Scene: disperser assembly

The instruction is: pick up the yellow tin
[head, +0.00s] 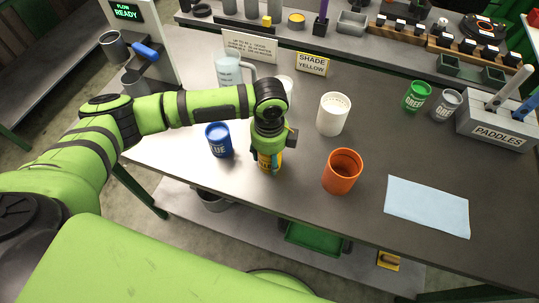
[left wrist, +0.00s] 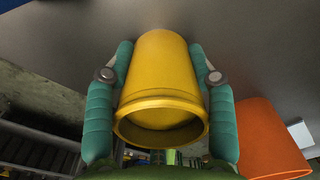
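The yellow tin (head: 262,161) stands upright at or just above the grey table near its front edge, partly hidden by my left gripper (head: 269,160). In the left wrist view the yellow tin (left wrist: 164,75) fills the middle, its open rim toward the camera. The teal fingers of my left gripper (left wrist: 161,62) lie along both sides of the tin and appear to touch it. I cannot tell whether its base rests on the table. My right gripper is not in view.
A blue tin (head: 219,140) stands left of the yellow one, and an orange cup (head: 342,171) to the right, also in the left wrist view (left wrist: 268,140). A white cup (head: 333,114), a clear jug (head: 229,72) and a "SHADE YELLOW" sign (head: 311,64) stand behind. A pale blue cloth (head: 427,206) lies right.

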